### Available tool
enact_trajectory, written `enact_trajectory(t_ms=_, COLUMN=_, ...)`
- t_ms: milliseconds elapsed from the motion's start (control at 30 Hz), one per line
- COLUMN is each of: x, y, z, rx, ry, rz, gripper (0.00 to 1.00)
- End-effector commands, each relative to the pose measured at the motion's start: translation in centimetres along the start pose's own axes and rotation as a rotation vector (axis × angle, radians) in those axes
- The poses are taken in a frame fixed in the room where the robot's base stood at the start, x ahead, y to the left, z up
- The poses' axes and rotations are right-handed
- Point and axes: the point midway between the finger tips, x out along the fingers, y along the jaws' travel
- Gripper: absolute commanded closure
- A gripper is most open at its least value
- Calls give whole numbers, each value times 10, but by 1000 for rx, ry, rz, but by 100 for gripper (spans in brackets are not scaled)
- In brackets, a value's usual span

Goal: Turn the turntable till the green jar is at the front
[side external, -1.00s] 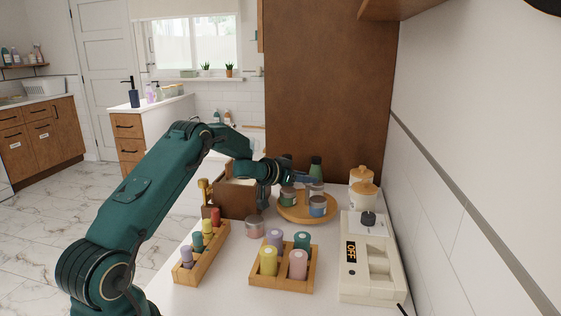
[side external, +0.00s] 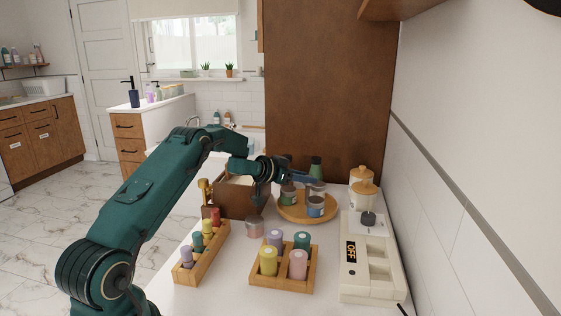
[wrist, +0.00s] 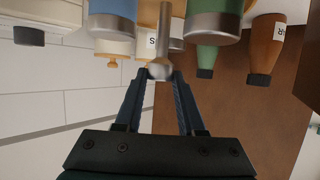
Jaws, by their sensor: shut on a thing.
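The round wooden turntable (side external: 322,216) stands on the counter with several jars on it. The green jar (side external: 288,196) is on its left side; a green jar with a silver lid also shows in the wrist view (wrist: 213,22). A blue jar (side external: 316,209) is at the near right of the turntable, and one shows in the wrist view (wrist: 112,16). A grey post with a rounded end (wrist: 162,40) stands between these jars in the wrist view. My gripper (wrist: 162,74) is shut on the post's end; in the side view it reaches over the turntable (side external: 308,181).
A dark green bottle (side external: 316,167) stands behind the turntable. Cream jars with wooden lids (side external: 362,192) and a device reading OFF (side external: 350,265) are to the right. A tray of jars (side external: 283,286), a bottle rack (side external: 203,255) and a brown box (side external: 243,200) stand nearby.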

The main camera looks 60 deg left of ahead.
Motion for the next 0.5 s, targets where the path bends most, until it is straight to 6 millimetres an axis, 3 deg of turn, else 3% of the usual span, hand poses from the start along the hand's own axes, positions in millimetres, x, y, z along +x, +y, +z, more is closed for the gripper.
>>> enact_trajectory(t_ms=233, x=0, y=-1, z=-1, rx=1, ry=2, rz=-2, gripper=100)
enact_trajectory(t_ms=267, x=0, y=-1, z=-1, rx=1, ry=2, rz=-2, gripper=58)
enact_trajectory(t_ms=333, x=0, y=-1, z=-1, rx=1, ry=1, rz=-2, gripper=31)
enact_trajectory(t_ms=500, x=0, y=-1, z=0, rx=1, ry=1, rz=-1, gripper=31)
